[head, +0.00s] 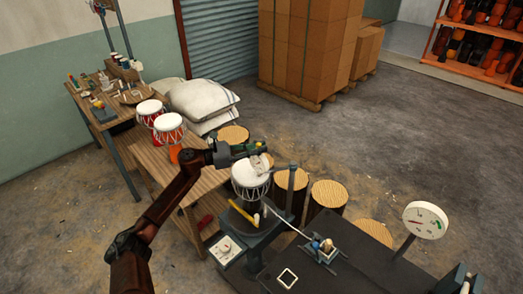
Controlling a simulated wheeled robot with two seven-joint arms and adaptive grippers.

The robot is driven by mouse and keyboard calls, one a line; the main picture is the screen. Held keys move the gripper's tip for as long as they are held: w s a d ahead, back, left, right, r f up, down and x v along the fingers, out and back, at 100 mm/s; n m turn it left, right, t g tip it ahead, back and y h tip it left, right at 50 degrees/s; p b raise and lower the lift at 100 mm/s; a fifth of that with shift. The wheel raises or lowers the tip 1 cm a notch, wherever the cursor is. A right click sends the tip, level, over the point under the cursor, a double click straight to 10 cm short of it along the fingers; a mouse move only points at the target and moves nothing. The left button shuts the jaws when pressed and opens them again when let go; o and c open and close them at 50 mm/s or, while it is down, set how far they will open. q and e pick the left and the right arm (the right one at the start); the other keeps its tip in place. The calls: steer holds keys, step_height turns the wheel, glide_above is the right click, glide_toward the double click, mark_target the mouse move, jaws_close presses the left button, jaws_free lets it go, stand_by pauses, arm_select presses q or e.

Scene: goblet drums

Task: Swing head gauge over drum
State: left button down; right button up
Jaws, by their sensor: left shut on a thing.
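A goblet drum (251,180) with a white head and laced sides stands upright on a dark round base on the work stand. A grey post (291,188) rises just right of it, with a short arm at its top reaching left. The head gauge (266,160) is small and pale, at the end of that arm above the drum's right far rim. My left gripper (258,150) comes in from the left over the far side of the drum and is shut on the gauge. The fingertips are small, and the exact grip is hard to make out.
Two more drums (169,128) stand on the wooden table at left. Wooden stumps (326,195) stand behind.

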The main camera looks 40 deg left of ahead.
arm_select(q)
steer(key=shift+a, duration=0.15)
steer(key=c, duration=2.1)
jaws_free()
steer(key=shift+s, duration=0.1)
steer(key=shift+o, duration=1.3)
steer(key=v, duration=1.1)
steer(key=shift+s+a, duration=0.3)
